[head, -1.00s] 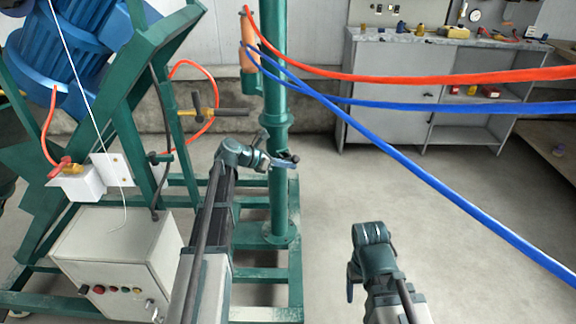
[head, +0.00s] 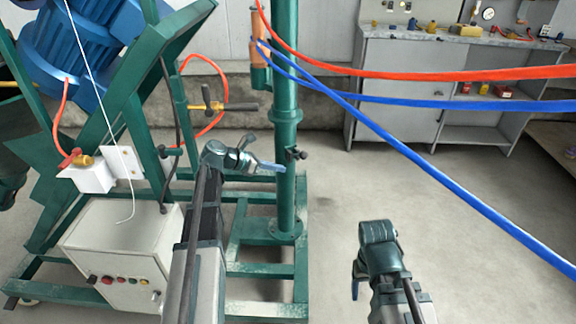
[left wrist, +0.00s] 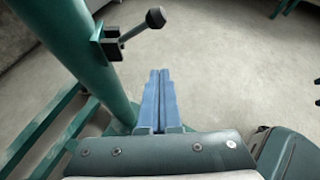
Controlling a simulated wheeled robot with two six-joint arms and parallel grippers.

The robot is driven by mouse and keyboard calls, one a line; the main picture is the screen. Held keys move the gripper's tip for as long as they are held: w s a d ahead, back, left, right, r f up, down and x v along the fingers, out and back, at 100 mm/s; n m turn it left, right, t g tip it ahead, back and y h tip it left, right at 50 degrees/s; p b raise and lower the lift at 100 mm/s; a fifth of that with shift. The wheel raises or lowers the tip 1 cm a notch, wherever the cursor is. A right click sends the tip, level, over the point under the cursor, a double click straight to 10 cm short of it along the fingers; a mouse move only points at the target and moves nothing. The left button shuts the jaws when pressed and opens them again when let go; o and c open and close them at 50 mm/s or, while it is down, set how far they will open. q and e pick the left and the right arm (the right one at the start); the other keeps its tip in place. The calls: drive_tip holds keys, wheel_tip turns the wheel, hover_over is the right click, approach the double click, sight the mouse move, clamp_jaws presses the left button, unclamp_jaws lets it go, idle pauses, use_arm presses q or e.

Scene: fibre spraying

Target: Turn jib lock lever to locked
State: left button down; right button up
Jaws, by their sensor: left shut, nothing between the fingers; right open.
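The jib lock lever (head: 302,155) is a short rod with a black knob on a dark bracket on the green column (head: 285,190). In the head view it points to the right. In the left wrist view the lever (left wrist: 138,29) slants up and right from the bracket to its knob. My left gripper (head: 284,169) is shut and empty, its blue fingers just below the lever and close to the column. The left wrist view shows the fingers (left wrist: 158,75) together and apart from the lever. My right gripper (head: 357,278) is open and empty, low and right of the column.
Orange and blue hoses (head: 440,105) cross from the column to the right. A brass valve with a dark handle (head: 215,107) is left of the column. A control box (head: 120,250) stands on the green frame. A grey workbench (head: 400,90) is behind. Floor right of the column is clear.

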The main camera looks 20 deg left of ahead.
use_arm(q)
drive_tip(key=shift+p+v, duration=0.35)
drive_tip(key=shift+v, duration=1)
drive_tip(key=s+d+f+m+g+y, duration=0.2)
drive_tip(key=s+d+f+m+g, duration=0.15)
drive_tip(key=s+d+m, duration=0.45)
drive_tip(key=s+d+f+m+g+y, duration=0.1)
drive_tip(key=s+d+f+m+g, duration=0.25)
drive_tip(key=d+m, duration=0.45)
drive_tip(key=s+d+f+m+g+y, duration=0.15)
drive_tip(key=s+d+m+y, duration=0.25)
drive_tip(key=s+m, duration=0.4)
drive_tip(key=s+d+f+m+y, duration=0.2)
drive_tip(key=s+d+m+y, duration=0.15)
drive_tip(key=s+m, duration=0.4)
wheel_tip(320, 180, up, 28)
drive_tip(key=w+p, duration=0.1)
drive_tip(key=p, duration=2.7)
drive_tip(key=shift+w+d, duration=0.1)
